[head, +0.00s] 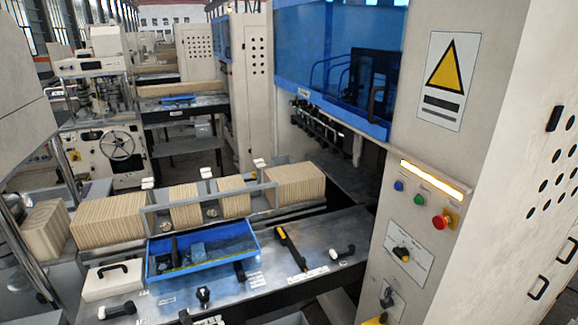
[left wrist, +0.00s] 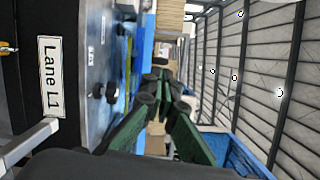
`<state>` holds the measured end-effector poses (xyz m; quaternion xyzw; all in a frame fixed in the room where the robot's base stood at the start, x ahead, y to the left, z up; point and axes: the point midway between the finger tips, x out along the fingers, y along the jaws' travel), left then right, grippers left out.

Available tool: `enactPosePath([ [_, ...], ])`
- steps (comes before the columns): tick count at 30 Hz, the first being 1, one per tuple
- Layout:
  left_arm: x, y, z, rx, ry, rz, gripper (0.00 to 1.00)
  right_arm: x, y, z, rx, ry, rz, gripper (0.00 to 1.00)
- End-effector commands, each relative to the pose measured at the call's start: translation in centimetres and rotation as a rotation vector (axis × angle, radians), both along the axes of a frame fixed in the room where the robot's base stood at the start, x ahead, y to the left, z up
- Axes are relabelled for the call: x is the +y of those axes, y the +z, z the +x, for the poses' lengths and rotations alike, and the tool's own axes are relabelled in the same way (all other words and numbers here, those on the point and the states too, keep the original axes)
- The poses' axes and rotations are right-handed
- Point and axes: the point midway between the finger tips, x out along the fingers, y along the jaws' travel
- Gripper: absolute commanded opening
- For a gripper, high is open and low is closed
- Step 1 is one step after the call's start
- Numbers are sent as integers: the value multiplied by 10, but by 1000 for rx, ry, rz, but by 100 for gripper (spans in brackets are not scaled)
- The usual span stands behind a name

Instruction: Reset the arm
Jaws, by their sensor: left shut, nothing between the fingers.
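My left gripper (left wrist: 160,88) shows in the left wrist view, where its dark green fingers run inward and meet at the tips. It is shut, with nothing seen between the fingers. I cannot make it out with certainty in the head view. My right gripper is not in view.
A blue tray (head: 206,272) with dark items lies on the metal worktop (head: 300,236). Behind it stand kraft stacks (head: 108,219) in a grey rack. Black handles stick up along the front. A cabinet (head: 408,150) with a red button (head: 440,222) stands at right. A "Lane L1" label (left wrist: 50,77) is near my left wrist.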

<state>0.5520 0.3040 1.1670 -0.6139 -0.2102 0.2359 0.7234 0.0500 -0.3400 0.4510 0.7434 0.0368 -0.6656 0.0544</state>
Motion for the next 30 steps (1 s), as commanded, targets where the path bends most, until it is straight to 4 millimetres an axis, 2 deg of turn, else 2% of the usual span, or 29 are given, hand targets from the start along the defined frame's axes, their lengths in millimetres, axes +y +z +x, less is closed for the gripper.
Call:
enactPosePath([
  [8,24,-38,-20,45,38,-186,0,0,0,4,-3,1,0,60],
  [14,53,-81,-51,92,105,-393,0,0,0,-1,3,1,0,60],
  [17,68,-111,-77,126,155,-536,0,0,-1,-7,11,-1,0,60],
  [20,82,-146,-113,164,225,-718,0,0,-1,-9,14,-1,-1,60],
  [21,85,-161,-130,181,258,-800,0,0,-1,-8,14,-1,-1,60],
  [25,87,-198,-182,227,355,-1035,0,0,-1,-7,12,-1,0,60],
  [30,78,-223,-230,274,444,-1243,0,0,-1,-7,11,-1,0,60],
])
